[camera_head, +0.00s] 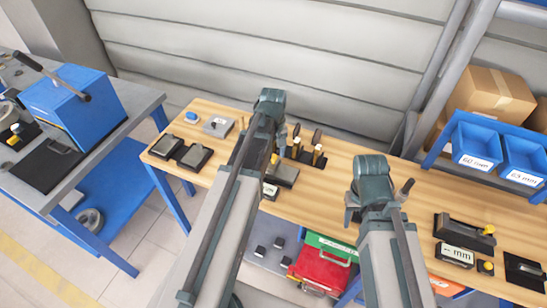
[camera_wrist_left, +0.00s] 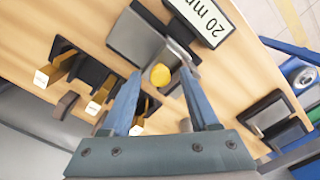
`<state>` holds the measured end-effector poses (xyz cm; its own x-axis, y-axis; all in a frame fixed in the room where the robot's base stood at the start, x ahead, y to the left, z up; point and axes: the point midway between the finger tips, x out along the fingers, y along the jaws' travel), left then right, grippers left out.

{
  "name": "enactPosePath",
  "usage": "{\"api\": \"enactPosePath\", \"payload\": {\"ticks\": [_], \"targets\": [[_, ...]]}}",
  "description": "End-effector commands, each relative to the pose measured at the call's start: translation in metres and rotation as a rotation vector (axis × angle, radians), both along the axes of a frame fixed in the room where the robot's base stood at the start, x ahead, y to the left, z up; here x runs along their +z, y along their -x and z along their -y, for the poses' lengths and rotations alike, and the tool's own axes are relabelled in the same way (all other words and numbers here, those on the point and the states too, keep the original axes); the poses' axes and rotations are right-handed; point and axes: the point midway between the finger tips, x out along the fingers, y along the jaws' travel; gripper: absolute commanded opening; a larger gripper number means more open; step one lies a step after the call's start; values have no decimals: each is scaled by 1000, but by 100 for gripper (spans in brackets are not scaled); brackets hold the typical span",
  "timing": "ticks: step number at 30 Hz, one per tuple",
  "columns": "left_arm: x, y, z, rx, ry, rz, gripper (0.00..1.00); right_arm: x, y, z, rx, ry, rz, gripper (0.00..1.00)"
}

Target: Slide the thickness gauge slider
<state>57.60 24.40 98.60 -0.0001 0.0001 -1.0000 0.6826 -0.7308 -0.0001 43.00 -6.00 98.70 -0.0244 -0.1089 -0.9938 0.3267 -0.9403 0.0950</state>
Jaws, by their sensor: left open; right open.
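A thickness gauge with a grey block (camera_wrist_left: 140,38) and a yellow slider knob (camera_wrist_left: 160,75) is in the left wrist view. Its display (camera_wrist_left: 205,22) reads 20 mm. The block also shows in the head view (camera_head: 284,174), partly behind my left arm. My left gripper (camera_wrist_left: 161,82) is open, its two fingers reaching to either side of the knob. I cannot tell whether they touch it. In the head view my right gripper (camera_head: 372,192) is over the bench, away from the gauge, its fingers mostly hidden by its own arm.
Upright pieces with wooden handles (camera_wrist_left: 62,66) stand on a black base beside the gauge. Another device with a yellow knob (camera_head: 489,229) and a "mm" display (camera_head: 455,254) sits at the bench's right. Blue bins (camera_head: 478,147) stand behind it. Bare wood (camera_head: 330,200) lies between my arms.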

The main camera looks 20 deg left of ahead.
Motion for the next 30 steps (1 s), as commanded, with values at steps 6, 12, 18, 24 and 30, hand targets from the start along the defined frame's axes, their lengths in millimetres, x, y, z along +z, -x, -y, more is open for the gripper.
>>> {"api": "enactPosePath", "payload": {"ticks": [6,12,18,24,30], "targets": [[1,0,0,0,0,0,59,1,0,0,0,0,0,50],[1,0,0,0,0,0,23,1,0,0,0,0,0,50],[1,0,0,0,0,0,0,1,0,0,0,0,0,50],[1,0,0,0,0,0,0,1,0,0,0,0,0,50],[0,0,0,0,0,0,0,1,0,0,0,0,0,50]]}}
